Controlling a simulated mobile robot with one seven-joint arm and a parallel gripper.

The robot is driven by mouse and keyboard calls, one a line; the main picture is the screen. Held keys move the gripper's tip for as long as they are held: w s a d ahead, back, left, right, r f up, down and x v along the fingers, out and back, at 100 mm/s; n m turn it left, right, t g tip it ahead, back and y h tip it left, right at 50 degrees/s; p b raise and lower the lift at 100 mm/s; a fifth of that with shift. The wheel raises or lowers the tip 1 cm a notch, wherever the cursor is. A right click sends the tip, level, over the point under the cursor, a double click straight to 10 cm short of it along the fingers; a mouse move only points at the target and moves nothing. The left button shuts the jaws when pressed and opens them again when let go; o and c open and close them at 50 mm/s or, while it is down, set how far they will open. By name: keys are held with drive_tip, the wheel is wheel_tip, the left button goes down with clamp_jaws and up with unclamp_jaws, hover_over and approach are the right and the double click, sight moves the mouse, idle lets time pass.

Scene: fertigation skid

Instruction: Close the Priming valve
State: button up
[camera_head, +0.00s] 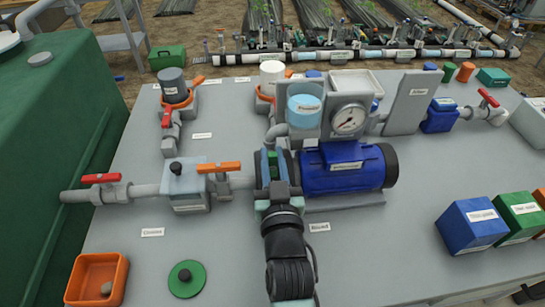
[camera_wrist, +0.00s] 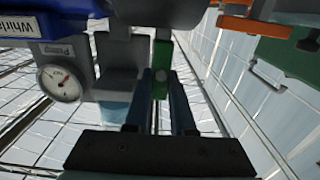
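A green valve handle (camera_head: 272,164) stands upright beside the blue pump motor, below the clear cup labelled something like "Priming" (camera_head: 305,108). It also shows in the wrist view as a green bar (camera_wrist: 162,69). My gripper (camera_head: 273,168) reaches it from the near side. In the wrist view, my two dark fingers (camera_wrist: 164,90) stand close on both sides of the green handle, with little or no gap. They look shut on it. The valve body under the handle is mostly hidden by my gripper and arm.
The blue motor (camera_head: 343,168) and pressure gauge (camera_head: 348,119) are close on the right. An orange-handled valve (camera_head: 218,168) is close on the left. A red-handled valve (camera_head: 101,179) is farther left. Blue (camera_head: 472,227) and green boxes (camera_head: 521,215) stand at right.

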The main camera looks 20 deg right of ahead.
clamp_jaws()
drive_tip(key=shift+m, duration=0.3)
drive_tip(key=m, duration=0.1)
drive_tip(key=m+p, duration=0.1)
drive_tip(key=m, duration=0.1)
drive_tip(key=shift+s+d, duration=0.1)
drive_tip(key=shift+d, duration=0.2)
drive_tip(key=m, duration=0.2)
drive_tip(key=m+p, duration=0.1)
drive_tip(key=m, duration=0.3)
drive_tip(key=shift+d+f+p, duration=0.25)
drive_tip(key=shift+d+p, duration=0.05)
drive_tip(key=m, duration=0.4)
drive_tip(key=shift+s+d+f+p, duration=0.1)
drive_tip(key=shift+d+f+p, duration=0.05)
drive_tip(key=shift+f+p, duration=0.2)
drive_tip(key=shift+f+m, duration=0.15)
drive_tip(key=shift+m, duration=0.95)
drive_tip(key=shift+f+m, duration=0.1)
drive_tip(key=shift+m, duration=1)
drive_tip(key=o, duration=0.6)
unclamp_jaws()
